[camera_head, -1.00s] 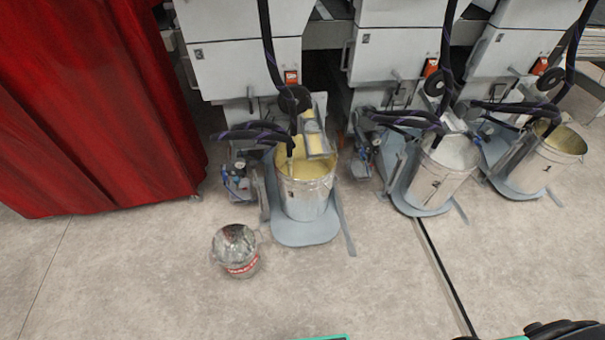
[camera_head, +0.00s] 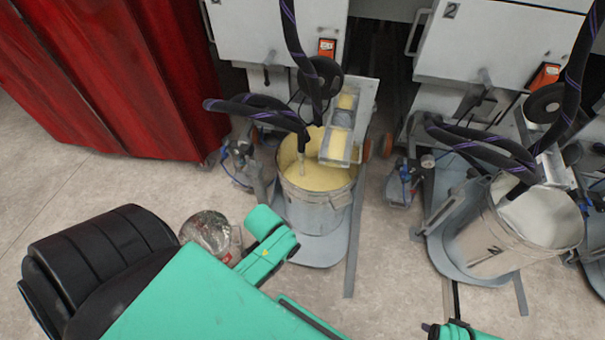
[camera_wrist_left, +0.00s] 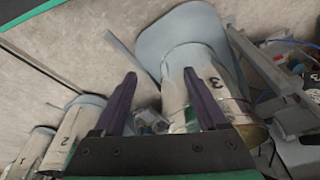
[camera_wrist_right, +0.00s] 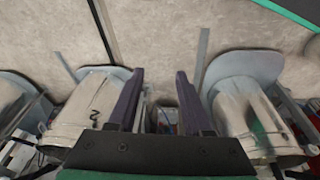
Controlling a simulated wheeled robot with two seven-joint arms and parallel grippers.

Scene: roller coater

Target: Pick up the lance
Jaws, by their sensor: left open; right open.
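I cannot make out the lance in either wrist view.
A bucket of white paint (camera_head: 515,235) stands to the right. Black hoses (camera_head: 260,108) arch over the buckets. A red curtain (camera_head: 110,75) hangs at left. Grey machines stand behind.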

